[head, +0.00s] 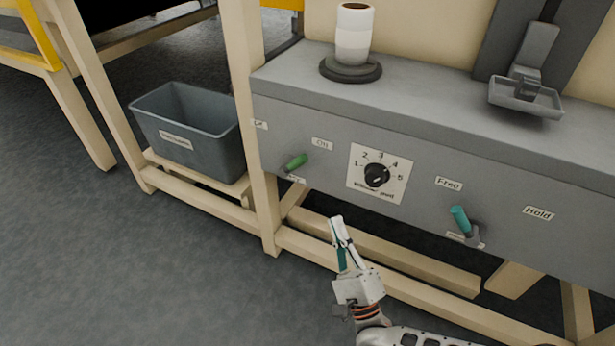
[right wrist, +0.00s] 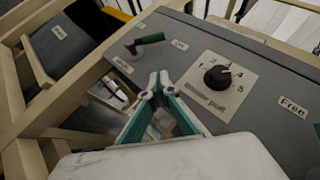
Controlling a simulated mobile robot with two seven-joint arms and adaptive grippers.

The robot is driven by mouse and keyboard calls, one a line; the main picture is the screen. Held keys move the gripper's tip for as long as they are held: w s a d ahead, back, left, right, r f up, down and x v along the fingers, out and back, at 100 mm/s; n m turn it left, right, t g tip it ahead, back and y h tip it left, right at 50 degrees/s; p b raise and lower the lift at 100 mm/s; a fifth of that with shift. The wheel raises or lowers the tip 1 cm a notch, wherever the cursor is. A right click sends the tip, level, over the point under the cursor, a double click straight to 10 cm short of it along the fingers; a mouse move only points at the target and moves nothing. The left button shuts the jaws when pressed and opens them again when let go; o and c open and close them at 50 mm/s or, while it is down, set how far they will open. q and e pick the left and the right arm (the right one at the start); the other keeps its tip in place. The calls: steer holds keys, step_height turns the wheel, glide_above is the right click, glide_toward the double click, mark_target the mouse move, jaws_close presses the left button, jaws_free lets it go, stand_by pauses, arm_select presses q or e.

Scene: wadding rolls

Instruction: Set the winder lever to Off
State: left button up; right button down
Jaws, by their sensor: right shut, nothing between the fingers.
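The winder lever (head: 296,162) has a green handle and sits on the front of the grey machine panel, left of the dial. Its handle leans up and right toward the On label (head: 322,143); another label (head: 260,124), hard to read, lies at its upper left. The lever also shows in the right wrist view (right wrist: 150,39), beyond the fingertips and to their upper left. My right gripper (head: 337,220) is shut and empty, below and right of the lever and apart from it; its fingertips (right wrist: 159,79) meet in the right wrist view. My left gripper is not in view.
A numbered dial (head: 376,175) is right of the lever. A teal lever (head: 461,220) sits further right between the Free and Hold labels. A grey bin (head: 190,130) stands on the frame's lower shelf at left. Wooden beams (head: 400,258) run below the panel.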

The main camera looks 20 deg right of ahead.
glide_toward(295, 163)
steer(key=w+d, duration=0.4)
steer(key=d, duration=0.1)
steer(key=shift+b, duration=0.3)
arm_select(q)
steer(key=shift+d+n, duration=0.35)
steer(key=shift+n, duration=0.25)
arm_select(e)
steer(key=shift+w+a+r, duration=0.4)
steer(key=shift+a+r, duration=0.15)
steer(key=shift+r, duration=0.05)
steer(key=shift+w+a+r, duration=0.4)
steer(key=shift+a+r, duration=0.15)
steer(key=shift+r, duration=0.05)
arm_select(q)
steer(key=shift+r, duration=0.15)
arm_select(e)
steer(key=shift+r, duration=0.1)
